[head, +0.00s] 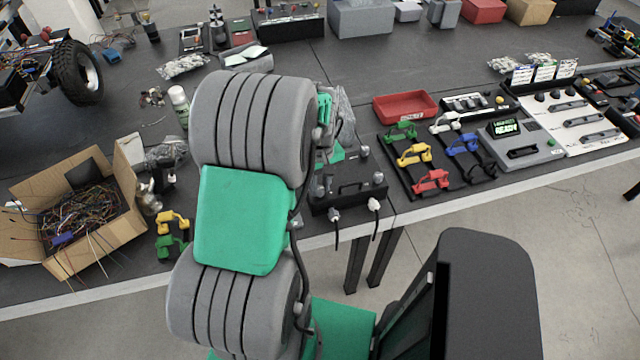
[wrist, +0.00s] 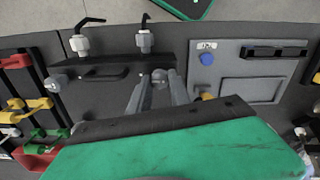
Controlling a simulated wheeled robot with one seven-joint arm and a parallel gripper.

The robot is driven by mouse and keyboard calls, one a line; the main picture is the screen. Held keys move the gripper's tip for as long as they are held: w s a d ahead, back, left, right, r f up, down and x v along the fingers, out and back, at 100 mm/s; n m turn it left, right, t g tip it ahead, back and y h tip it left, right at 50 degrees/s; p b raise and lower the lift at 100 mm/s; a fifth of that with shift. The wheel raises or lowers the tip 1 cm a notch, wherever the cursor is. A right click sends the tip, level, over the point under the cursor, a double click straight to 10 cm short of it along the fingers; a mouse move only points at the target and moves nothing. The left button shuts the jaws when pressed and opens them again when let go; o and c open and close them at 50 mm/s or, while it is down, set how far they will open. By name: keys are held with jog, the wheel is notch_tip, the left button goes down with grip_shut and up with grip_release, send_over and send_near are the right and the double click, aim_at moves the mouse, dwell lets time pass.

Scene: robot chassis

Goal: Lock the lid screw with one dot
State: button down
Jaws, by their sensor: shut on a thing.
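A black box (head: 349,203) with a bar handle stands at the table's front edge, just right of my arm in the head view. In the wrist view, its dark lid (wrist: 120,90) carries a grey screw knob (wrist: 55,84) at the left and another grey screw knob (wrist: 159,75) at the right. My gripper (wrist: 160,82) has its two grey fingers on either side of the right knob, shut on it. The knob still sits at the lid. Dot marks on the lid are too small to tell. My arm hides part of this spot in the head view.
Two pale plugs with black cables (wrist: 145,40) stick out of the box's front side. A grey panel (wrist: 235,85) with a blue knob lies beside it. Coloured clamps (head: 415,155), a red tray (head: 405,107) and a cardboard box of wires (head: 125,240) stand on the table.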

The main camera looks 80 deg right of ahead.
jog(key=m+b, duration=0.1)
jog(key=m, duration=0.3)
jog(key=shift+m, duration=0.4)
jog(key=m, duration=0.4)
jog(key=shift+b, duration=0.3)
jog(key=m, duration=0.5)
jog(key=shift+w+b, duration=0.1)
jog(key=shift+b, duration=0.2)
jog(key=shift+m, duration=1.8)
jog(key=c, duration=1.2)
grip_release()
